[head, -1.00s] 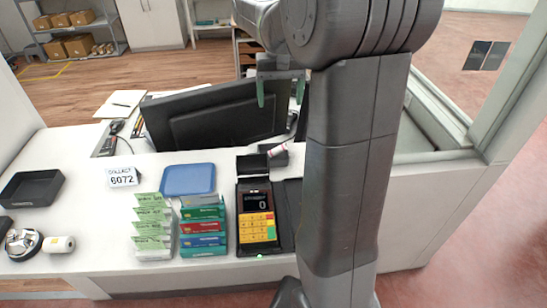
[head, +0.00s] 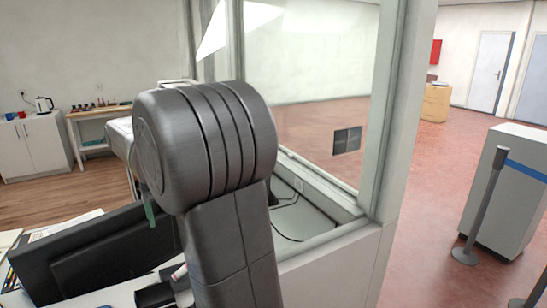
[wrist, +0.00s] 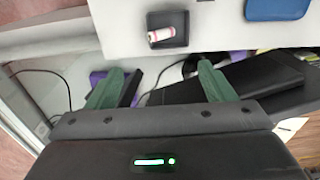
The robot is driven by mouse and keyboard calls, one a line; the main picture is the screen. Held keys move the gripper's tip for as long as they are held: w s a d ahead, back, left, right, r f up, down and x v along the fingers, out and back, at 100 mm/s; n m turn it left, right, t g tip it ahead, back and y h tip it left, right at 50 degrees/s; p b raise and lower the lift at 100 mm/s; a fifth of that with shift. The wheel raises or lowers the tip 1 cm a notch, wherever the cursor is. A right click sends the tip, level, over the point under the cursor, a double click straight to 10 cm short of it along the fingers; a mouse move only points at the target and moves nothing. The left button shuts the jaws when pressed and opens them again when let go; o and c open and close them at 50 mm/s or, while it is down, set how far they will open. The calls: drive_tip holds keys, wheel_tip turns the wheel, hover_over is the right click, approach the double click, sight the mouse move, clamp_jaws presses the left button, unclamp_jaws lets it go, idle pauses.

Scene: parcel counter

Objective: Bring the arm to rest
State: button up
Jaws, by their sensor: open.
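My gripper (wrist: 160,88) shows in the wrist view with its two green fingers wide apart and nothing between them. It hangs over the counter near the dark monitor (wrist: 225,92). In the head view my dark grey arm rises through the middle and hides most of the gripper; only a green finger shows beside the arm joint. The back of the monitor (head: 115,250) stands at lower left in the head view.
A small black tray (wrist: 181,22) holds a white and red roll (wrist: 162,35) on the counter. A blue tray (wrist: 277,8) lies at upper right. A window frame (head: 392,110) stands right of my arm. A grey cabinet (head: 510,190) and a post (head: 483,205) stand on the open red floor.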

wheel_tip(320, 180, down, 12)
drive_tip(key=shift+p, duration=0.4)
drive_tip(key=shift+r+p, duration=1.8)
drive_tip(key=shift+r, duration=0.7)
